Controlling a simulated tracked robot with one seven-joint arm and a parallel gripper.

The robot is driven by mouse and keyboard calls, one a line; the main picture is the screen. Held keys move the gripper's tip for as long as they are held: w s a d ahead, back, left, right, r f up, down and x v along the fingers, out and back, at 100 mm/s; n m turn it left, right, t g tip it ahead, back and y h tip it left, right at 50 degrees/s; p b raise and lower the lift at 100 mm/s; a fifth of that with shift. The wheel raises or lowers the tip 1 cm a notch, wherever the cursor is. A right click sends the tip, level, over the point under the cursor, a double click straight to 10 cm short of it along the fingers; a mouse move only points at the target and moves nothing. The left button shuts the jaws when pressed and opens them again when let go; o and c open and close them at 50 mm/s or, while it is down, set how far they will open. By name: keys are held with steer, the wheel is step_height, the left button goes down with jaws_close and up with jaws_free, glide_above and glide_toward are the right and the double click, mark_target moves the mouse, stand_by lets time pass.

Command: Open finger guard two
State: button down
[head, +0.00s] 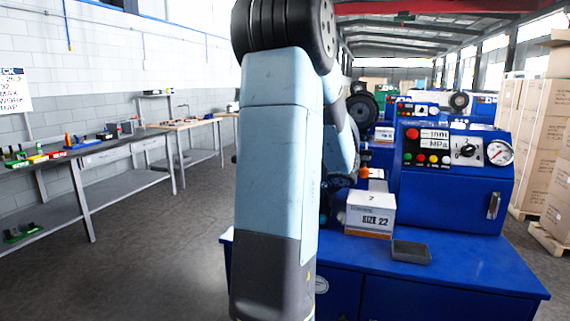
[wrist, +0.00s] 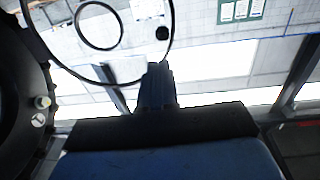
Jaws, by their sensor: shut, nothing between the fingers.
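In the wrist view, a thin dark-rimmed loop with a smaller ring inside (wrist: 121,22) shows at the upper left; it looks like a clear finger guard, but I cannot tell which one. Its lower rim passes close to the tips of my gripper (wrist: 157,68); I cannot tell whether they touch. My gripper's dark fingers are together and hold nothing. A large black round crimper head (wrist: 18,85) fills the left edge. In the head view, my arm hides my gripper, the guard and most of the nearest crimper's head.
The nearest blue crimper's control box (head: 455,180) stands right of my arm. A "SIZE 22" box (head: 370,213) and a small dark tray (head: 411,252) sit on its blue bench (head: 455,272). More crimpers stand behind. Cartons (head: 540,130) are at right. The left floor is clear.

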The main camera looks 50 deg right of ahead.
steer(key=x, duration=0.7)
steer(key=shift+d, duration=0.1)
